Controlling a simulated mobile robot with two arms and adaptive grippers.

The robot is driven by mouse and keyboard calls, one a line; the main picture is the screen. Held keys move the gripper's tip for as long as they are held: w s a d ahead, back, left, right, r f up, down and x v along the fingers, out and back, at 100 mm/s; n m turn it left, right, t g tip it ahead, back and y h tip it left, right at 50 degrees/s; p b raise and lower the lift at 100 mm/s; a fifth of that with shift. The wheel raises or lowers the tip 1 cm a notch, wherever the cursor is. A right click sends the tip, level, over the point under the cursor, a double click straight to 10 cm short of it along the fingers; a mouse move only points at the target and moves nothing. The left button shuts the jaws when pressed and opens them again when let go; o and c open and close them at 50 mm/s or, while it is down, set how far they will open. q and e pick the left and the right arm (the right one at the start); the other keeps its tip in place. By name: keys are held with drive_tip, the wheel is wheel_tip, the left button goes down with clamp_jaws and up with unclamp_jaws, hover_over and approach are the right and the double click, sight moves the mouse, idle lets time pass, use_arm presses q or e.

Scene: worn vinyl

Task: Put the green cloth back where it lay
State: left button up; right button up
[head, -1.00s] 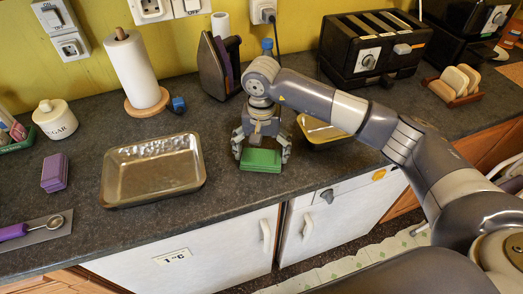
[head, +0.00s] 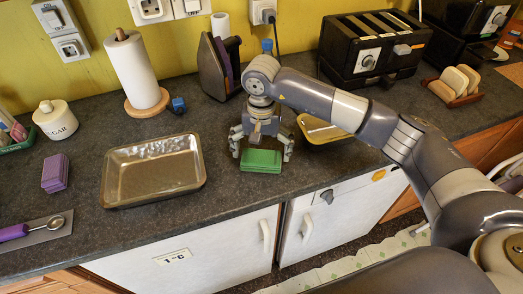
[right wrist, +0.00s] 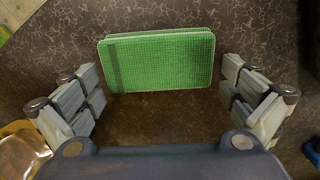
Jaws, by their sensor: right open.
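The green cloth (head: 261,160) lies folded flat on the dark counter, right of the metal tray and near the counter's front edge. It also shows in the right wrist view (right wrist: 158,60), whole and unheld. My right gripper (head: 262,150) is open just behind and above the cloth. In the right wrist view its two fingers (right wrist: 164,98) stand wide apart, one to each side of the cloth's near edge, with gaps between them and the cloth. My left gripper is not in view.
A metal tray (head: 118,190) sits left of the cloth. A yellowish dish (head: 318,131) stands close behind my right gripper, partly hidden by my arm. An iron (head: 214,68) and a toaster (head: 372,50) stand at the back. Bare counter (head: 228,190) lies between tray and cloth.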

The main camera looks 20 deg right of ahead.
drive_tip(key=shift+r+p, duration=1.4)
drive_tip(key=shift+r, duration=2.35)
drive_tip(key=shift+r, duration=0.25)
wheel_tip(320, 180, up, 12)
drive_tip(key=shift+f, duration=0.25)
